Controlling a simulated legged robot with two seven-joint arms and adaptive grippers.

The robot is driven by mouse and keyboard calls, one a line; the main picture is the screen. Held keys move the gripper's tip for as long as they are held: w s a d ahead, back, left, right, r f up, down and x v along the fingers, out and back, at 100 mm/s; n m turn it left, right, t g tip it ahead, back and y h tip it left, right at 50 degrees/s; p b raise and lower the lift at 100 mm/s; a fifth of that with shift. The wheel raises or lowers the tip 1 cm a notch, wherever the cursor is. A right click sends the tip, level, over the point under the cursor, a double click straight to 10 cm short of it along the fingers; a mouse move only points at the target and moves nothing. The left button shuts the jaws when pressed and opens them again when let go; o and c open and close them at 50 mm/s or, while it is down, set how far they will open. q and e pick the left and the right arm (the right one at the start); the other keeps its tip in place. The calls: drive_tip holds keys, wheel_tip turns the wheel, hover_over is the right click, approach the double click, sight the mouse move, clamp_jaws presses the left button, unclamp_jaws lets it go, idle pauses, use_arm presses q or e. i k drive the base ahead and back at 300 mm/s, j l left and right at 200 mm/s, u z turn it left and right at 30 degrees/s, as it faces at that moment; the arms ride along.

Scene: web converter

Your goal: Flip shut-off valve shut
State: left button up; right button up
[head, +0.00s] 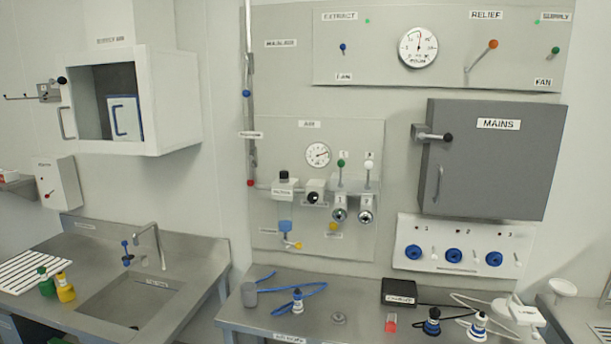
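I cannot tell for certain which part is the shut-off valve, as most small labels are unreadable. On the AIR panel (353,132), a small yellow handle (292,245) sits at the lower left, under a blue fitting (286,227). A second yellow part (333,227) sits to its right. Green-tipped (341,163) and white-tipped (368,165) levers stand upright above two round fittings. A vertical pipe (249,120) left of the panel carries a blue knob (246,94) and a red knob (250,183). Neither of my grippers is in view.
A grey MAINS box (497,165) projects from the wall at the right, above a socket panel (463,245). The bench (370,325) below holds a blue hose (310,291), plugs and a black box (398,292). A sink (128,300) and an open wall cabinet (176,100) are at the left.

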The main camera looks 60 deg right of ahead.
sight(250, 182)
drive_tip(key=z, duration=1.7)
drive_tip(key=u, duration=0.3)
drive_tip(key=i+l+u, duration=0.25)
drive_tip(key=u, duration=0.25)
drive_tip(key=i+l+u, duration=0.15)
drive_tip(key=l+u, duration=0.35)
drive_tip(key=i+l, duration=0.15)
drive_tip(key=l, duration=0.25)
drive_tip(key=i+l+u, duration=0.15)
drive_tip(key=l, duration=0.25)
drive_tip(key=i+l, duration=0.15)
drive_tip(key=l, duration=0.3)
